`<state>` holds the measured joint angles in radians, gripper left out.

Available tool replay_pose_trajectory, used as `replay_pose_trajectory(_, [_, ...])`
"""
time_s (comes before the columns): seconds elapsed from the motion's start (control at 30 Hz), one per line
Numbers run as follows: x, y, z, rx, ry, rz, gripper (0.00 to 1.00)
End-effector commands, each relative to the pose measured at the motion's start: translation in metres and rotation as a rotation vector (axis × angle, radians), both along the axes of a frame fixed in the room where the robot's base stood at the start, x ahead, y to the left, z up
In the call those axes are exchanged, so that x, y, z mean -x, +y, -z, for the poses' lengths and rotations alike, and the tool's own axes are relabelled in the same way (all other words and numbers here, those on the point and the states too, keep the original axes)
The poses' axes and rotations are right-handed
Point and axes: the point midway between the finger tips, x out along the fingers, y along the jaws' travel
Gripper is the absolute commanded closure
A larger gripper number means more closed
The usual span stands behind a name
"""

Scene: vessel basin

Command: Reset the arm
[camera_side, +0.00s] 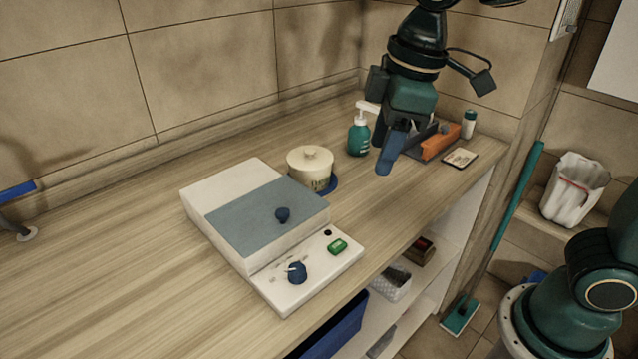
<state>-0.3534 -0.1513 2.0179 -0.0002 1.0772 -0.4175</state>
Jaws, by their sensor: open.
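My gripper (402,150) hangs from my dark green arm above the right part of the wooden counter (110,265). Its blue fingers point down, and it is open with nothing seen between the fingers. It is apart from the white box-shaped device (232,190) with a grey-blue lid, a dark lid knob, a blue dial and a green display. A green pump bottle (358,136) stands just behind and left of the fingers.
A blue-handled tap (18,195) is at the far left. Shelves with a basket (391,284) lie below the counter. A green mop (460,314) leans at the right.

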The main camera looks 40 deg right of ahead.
Motion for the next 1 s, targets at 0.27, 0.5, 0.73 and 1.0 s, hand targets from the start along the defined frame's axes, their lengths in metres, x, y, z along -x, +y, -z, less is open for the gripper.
replay_pose_trajectory(0.27, [0.043, -0.053, -0.005, -0.067, -0.094, 0.276, 0.52])
replay_pose_trajectory(0.5, [0.082, -0.086, 0.003, -0.126, -0.176, 0.505, 0.52])
replay_pose_trajectory(0.73, [0.112, -0.105, 0.016, -0.173, -0.240, 0.678, 0.52])
replay_pose_trajectory(1.0, [0.122, -0.111, 0.023, -0.194, -0.265, 0.748, 0.52])
